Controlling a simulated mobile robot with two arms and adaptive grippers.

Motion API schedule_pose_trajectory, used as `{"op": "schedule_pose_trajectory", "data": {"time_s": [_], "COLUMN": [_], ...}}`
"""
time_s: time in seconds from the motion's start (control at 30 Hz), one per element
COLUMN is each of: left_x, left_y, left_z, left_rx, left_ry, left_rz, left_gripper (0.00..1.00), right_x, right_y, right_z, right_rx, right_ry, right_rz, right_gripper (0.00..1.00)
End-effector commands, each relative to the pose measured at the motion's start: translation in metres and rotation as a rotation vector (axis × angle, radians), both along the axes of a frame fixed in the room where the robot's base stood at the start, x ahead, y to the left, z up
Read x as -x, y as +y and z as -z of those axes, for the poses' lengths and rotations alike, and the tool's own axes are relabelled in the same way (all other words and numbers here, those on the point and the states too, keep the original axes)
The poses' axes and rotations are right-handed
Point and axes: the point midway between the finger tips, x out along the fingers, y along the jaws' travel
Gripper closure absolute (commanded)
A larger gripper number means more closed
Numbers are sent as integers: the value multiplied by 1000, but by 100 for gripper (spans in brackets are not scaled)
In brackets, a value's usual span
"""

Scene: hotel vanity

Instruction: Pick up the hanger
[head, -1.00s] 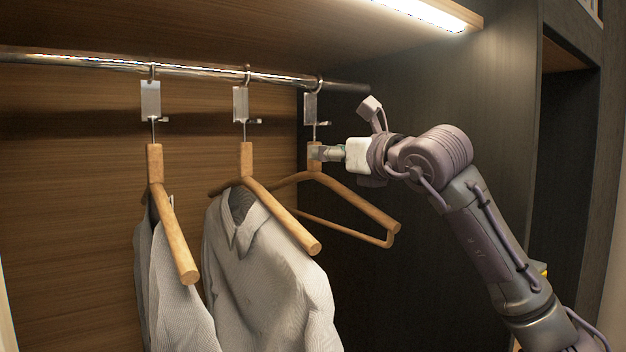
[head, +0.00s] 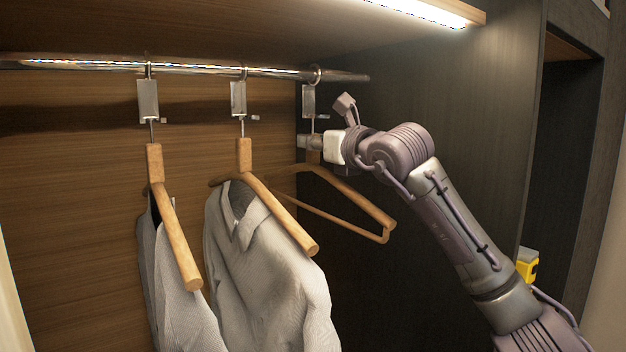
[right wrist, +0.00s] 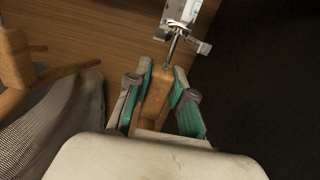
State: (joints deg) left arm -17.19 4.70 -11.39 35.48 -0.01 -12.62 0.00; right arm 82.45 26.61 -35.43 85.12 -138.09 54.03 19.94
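The bare wooden hanger (head: 352,196) hangs at the right end of the rod, with no garment on it. Its hook is on the rod and its metal clip (head: 308,101) is above the wood. My right gripper (head: 310,142) reaches in from the right at the hanger's wooden neck. In the right wrist view, the fingers (right wrist: 160,95) lie on both sides of the neck (right wrist: 157,100), close against it, and appear shut on it. The metal clip (right wrist: 183,18) shows just beyond the fingertips. My left gripper is not in view.
Two wooden hangers, the left one (head: 172,228) and the middle one (head: 275,210), carry pale shirts (head: 262,265) to the left. The metal rod (head: 210,70) runs above. A dark side wall (head: 460,130) is on the right. A yellow object (head: 527,266) shows behind my arm.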

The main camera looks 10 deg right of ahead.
Motion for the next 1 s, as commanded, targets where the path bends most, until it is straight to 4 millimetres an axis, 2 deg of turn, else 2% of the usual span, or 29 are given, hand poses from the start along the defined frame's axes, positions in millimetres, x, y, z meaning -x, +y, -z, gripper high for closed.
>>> {"op": "schedule_pose_trajectory", "data": {"time_s": [0.07, 0.57, 0.8, 1.0], "left_x": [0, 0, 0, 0], "left_y": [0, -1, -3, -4], "left_z": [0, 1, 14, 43], "left_rx": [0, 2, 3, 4], "left_ry": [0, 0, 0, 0], "left_rz": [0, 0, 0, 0], "left_gripper": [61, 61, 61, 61], "right_x": [0, 0, 1, 37], "right_y": [0, 0, 0, -16], "right_z": [0, -1, -15, -10], "right_rx": [0, -1, -2, 0], "right_ry": [0, -2, -5, -6], "right_rz": [0, 0, 0, 1], "right_gripper": [100, 100, 100, 100]}}
